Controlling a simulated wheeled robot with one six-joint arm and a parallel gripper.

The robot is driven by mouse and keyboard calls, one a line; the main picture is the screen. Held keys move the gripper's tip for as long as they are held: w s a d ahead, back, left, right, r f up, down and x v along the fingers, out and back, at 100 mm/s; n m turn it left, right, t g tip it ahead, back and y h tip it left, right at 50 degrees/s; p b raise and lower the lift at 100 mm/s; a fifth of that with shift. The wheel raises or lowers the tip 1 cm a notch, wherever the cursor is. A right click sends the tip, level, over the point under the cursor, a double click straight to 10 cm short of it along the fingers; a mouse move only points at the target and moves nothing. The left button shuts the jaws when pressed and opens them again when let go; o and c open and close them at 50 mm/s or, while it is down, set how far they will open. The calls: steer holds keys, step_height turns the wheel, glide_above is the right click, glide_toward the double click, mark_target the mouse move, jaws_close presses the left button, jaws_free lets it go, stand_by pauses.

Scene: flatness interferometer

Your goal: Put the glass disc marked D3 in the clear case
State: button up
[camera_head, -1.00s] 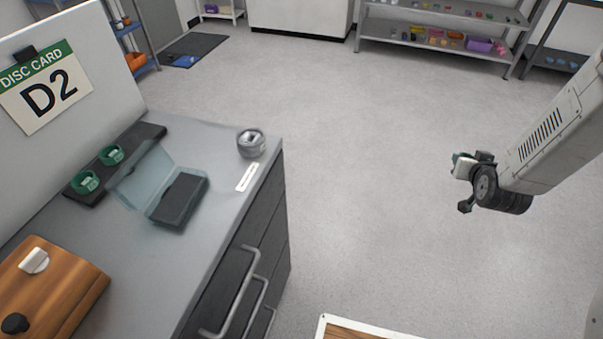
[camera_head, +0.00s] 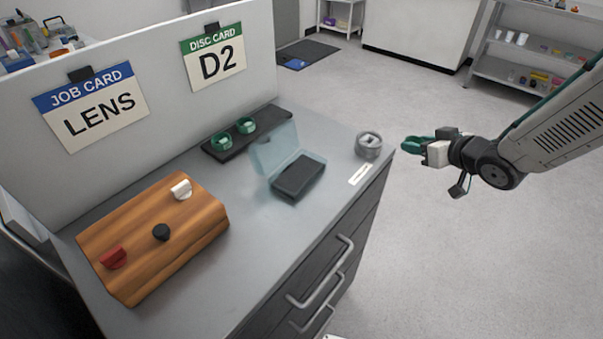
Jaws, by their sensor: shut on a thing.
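My gripper (camera_head: 426,154) is over the floor just right of the bench's far corner in the picture. It is shut on a green-rimmed disc (camera_head: 415,144), whose marking cannot be read. The clear case (camera_head: 275,151) stands on the bench with its lid raised and a dark, seemingly empty base (camera_head: 299,178). My gripper is to the right of the case and apart from it. Two more green-rimmed discs, one on the left (camera_head: 221,143) and one on the right (camera_head: 246,126), sit on a black rack (camera_head: 278,117). Their marks are too small to read. The disc card (camera_head: 213,58) reads D2.
A grey round holder (camera_head: 369,146) and a white label strip (camera_head: 361,173) lie near the bench's right edge. A wooden block (camera_head: 135,240) with red, black and white knobs is at the left. A job card (camera_head: 91,106) reads LENS. Drawer handles (camera_head: 325,275) stick out in front.

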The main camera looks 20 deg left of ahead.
steer(key=s+a+r+n+g+y, duration=0.2)
steer(key=s+a+r+n+g, duration=0.1)
steer(key=s+a+n, duration=0.15)
steer(key=n+g+y, duration=0.2)
steer(key=n+g, duration=0.2)
steer(key=g, duration=0.1)
glide_toward(287, 168)
steer(key=a, duration=0.1)
steer(key=a+r, duration=0.1)
steer(key=a, duration=0.1)
steer(key=shift+w+r, duration=0.1)
steer(key=shift+a, duration=0.7)
step_height(287, 168, down, 4)
steer(key=shift+r, duration=0.15)
steer(key=o, duration=1)
steer(key=v, duration=1.2)
steer(key=shift+s, duration=0.3)
